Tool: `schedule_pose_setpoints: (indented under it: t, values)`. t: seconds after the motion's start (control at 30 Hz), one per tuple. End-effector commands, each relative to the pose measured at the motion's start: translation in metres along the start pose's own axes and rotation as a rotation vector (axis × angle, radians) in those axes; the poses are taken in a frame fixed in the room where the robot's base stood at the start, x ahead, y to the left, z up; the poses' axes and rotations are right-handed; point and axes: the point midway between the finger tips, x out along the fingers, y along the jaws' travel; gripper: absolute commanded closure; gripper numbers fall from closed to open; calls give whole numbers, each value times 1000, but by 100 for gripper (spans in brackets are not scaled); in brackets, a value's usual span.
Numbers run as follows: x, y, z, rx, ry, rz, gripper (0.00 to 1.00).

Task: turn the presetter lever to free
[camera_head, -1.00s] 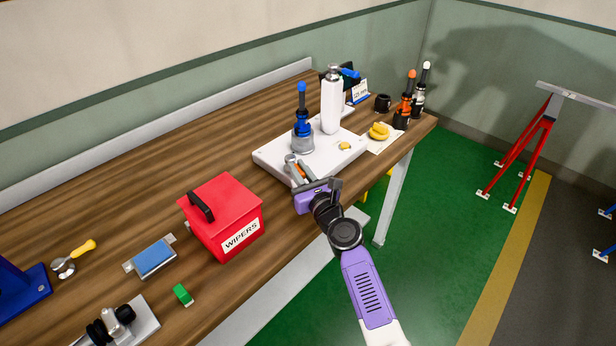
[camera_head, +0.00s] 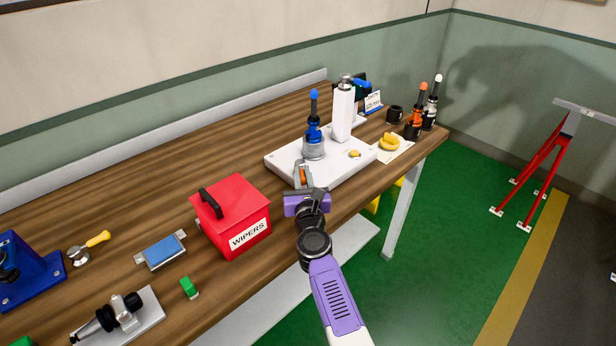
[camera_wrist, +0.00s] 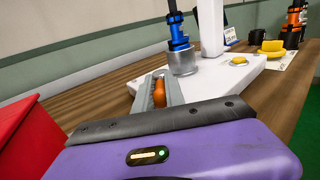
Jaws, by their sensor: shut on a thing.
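The presetter has a white base plate (camera_head: 285,157) and a white column (camera_head: 343,112) on the bench. A blue tool holder (camera_head: 314,137) stands upright in its grey seat. My gripper (camera_head: 303,174) is at the near left edge of the plate. Its grey fingers are closed around an orange piece (camera_wrist: 159,92), which looks like the lever's handle. The piece also shows between the fingers in the head view (camera_head: 303,176). The fingers hide most of it, so I cannot tell the lever's exact position.
A red wipers box (camera_head: 232,215) stands left of my gripper. A yellow round button (camera_head: 354,154) is on the plate. A yellow object (camera_head: 390,142), a black mug (camera_head: 394,114) and more tool holders (camera_head: 415,115) stand at right. The wooden bench top (camera_head: 170,160) is clear behind the box.

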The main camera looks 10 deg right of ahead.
Motion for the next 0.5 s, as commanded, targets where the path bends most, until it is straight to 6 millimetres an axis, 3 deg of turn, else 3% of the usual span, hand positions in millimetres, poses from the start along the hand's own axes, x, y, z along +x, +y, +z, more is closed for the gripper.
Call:
schedule_pose_setpoints:
  t: [0.5]
  values:
    - [4, 15, 0, 1, -1, -140, 100]
